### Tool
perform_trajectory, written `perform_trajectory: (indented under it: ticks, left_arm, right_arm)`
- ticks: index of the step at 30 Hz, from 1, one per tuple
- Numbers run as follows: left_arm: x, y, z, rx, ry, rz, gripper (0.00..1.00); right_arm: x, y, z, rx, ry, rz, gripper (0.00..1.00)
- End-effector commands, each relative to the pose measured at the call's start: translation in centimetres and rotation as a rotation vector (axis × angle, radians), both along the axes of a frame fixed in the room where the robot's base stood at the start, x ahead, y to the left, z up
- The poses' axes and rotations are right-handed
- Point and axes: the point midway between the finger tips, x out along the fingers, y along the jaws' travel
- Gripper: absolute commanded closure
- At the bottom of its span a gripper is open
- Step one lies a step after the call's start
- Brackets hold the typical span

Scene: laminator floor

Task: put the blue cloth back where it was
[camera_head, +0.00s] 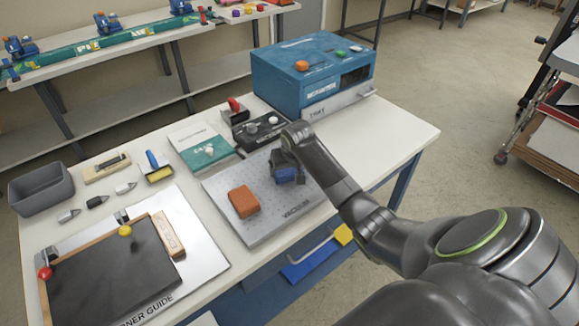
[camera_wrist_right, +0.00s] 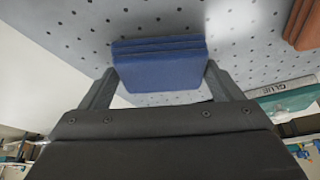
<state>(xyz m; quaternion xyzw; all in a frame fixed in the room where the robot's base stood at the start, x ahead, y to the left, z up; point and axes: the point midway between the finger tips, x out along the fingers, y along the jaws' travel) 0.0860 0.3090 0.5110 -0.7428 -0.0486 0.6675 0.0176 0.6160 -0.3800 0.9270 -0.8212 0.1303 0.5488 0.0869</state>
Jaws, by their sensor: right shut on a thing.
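The blue cloth (camera_wrist_right: 160,64) is a folded, layered pad. In the right wrist view it sits between the two fingers of my right gripper (camera_wrist_right: 160,88), over a grey plate with holes. In the head view my right gripper (camera_head: 288,168) is above the right part of that perforated vacuum plate (camera_head: 232,192), and the cloth (camera_head: 286,174) shows partly below it. My right gripper is shut on the cloth. Whether the cloth touches the plate I cannot tell. My left gripper is not in view.
A blue machine (camera_head: 312,72) with a tray stands behind. A black board (camera_head: 108,275), a grey bin (camera_head: 41,188) and small tools fill the table's left. The table's right corner (camera_head: 405,130) is clear.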

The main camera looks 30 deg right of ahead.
Motion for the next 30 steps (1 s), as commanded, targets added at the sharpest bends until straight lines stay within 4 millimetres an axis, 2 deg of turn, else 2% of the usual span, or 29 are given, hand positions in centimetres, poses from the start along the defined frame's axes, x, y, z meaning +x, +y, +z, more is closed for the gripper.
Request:
perform_trajectory:
  ticks: [11,12,15,23,30]
  left_arm:
    - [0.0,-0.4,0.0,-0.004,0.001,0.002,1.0]
    - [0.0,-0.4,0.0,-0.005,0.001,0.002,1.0]
    - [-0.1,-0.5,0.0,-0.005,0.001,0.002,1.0]
    - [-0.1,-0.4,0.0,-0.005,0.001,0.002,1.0]
    - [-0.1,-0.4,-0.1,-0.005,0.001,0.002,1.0]
  right_arm:
    - [0.0,0.0,-0.5,0.0,0.0,0.0,0.36]
    - [0.0,0.0,-0.5,0.0,0.0,0.001,0.1]
    - [0.0,0.0,-0.5,0.0,0.0,0.001,0.0]
    - [0.0,0.0,-0.2,-0.001,-0.002,0.001,0.0]
    - [-0.8,0.2,2.1,-0.002,-0.005,0.001,0.0]
